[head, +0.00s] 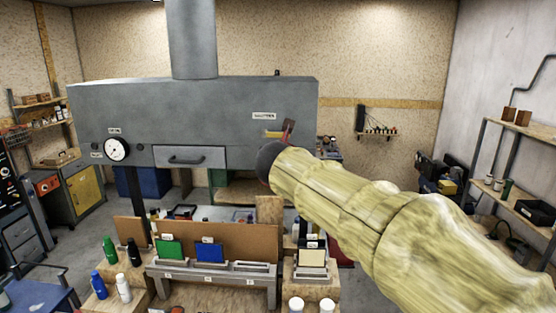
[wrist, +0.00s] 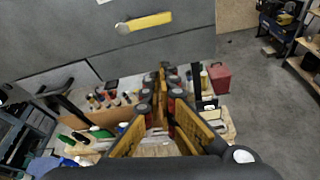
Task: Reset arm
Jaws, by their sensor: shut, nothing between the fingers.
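My gripper (wrist: 166,74) shows in the wrist view with its yellow-and-black fingers closed together, nothing between them. It is raised in the air in front of the large grey hood (head: 230,105), above the bench. In the head view my arm, in a pale yellow wrinkled cover, reaches from the lower right to the middle; its dark end hides most of my gripper. A yellow handle (wrist: 145,22) on the hood's face lies beyond the fingertips in the wrist view.
The bench below holds a green panel (head: 169,250), a blue panel (head: 209,251), a grey rack (head: 215,279) and several bottles. A red container (wrist: 219,78) stands beyond the fingers. Shelving (head: 520,180) stands at the right wall. Open floor shows between.

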